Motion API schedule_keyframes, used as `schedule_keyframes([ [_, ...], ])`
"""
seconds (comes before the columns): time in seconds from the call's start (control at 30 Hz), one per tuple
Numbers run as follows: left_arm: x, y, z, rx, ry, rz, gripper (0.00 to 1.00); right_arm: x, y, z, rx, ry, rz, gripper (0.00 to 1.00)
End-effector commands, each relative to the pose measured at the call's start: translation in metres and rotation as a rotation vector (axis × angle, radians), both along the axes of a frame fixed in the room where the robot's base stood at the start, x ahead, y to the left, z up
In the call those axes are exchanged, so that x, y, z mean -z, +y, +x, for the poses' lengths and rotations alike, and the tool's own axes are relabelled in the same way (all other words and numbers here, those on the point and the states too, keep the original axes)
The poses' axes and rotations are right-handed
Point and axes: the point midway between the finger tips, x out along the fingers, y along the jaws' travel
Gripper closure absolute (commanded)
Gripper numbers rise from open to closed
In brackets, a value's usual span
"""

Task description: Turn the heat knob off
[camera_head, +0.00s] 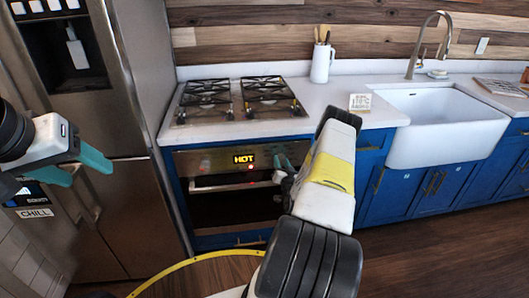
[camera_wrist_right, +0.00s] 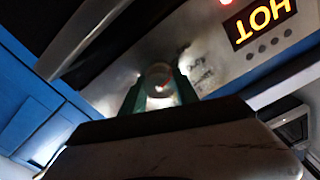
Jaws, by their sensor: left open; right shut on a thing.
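The heat knob (camera_wrist_right: 160,78) is a small round knob on the steel oven front (camera_wrist_right: 120,80). In the right wrist view it sits between the two green fingers of my right gripper (camera_wrist_right: 162,90), which is shut on it. In the head view my right gripper (camera_head: 287,165) reaches the right part of the oven panel (camera_head: 215,161), and the knob is hidden there by the gripper. The display (camera_head: 244,158) reads HOT, with a red light below it. My left gripper (camera_head: 92,169) is open and empty in front of the fridge.
The cooktop (camera_head: 238,100) with black grates is above the oven. The oven handle (camera_head: 222,186) runs below the panel. A steel fridge (camera_head: 125,200) stands at the left, a white sink (camera_head: 445,135) at the right. A utensil jug (camera_head: 321,63) stands on the counter.

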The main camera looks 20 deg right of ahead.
Motion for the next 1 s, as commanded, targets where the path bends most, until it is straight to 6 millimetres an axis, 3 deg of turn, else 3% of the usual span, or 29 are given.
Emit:
schedule_keyframes([
  [0.77,0.0000,0.0000,0.0000,0.000,0.000,0.000,0.42,0.0029,0.0015,-0.0012,-0.002,0.030,-0.092,1.00],
  [0.8,0.0000,0.0000,0.0000,0.000,0.000,0.000,0.42,0.0030,0.0014,-0.0012,-0.002,0.030,-0.091,0.56],
  [0.87,0.0000,0.0000,0.0000,0.000,0.000,0.000,0.42,0.0027,0.0014,-0.0011,-0.002,0.029,-0.091,0.44],
  [1.0,0.0000,0.0000,0.0000,0.000,0.000,0.000,0.42,0.0017,0.0008,-0.0006,-0.001,0.027,-0.091,0.42],
])
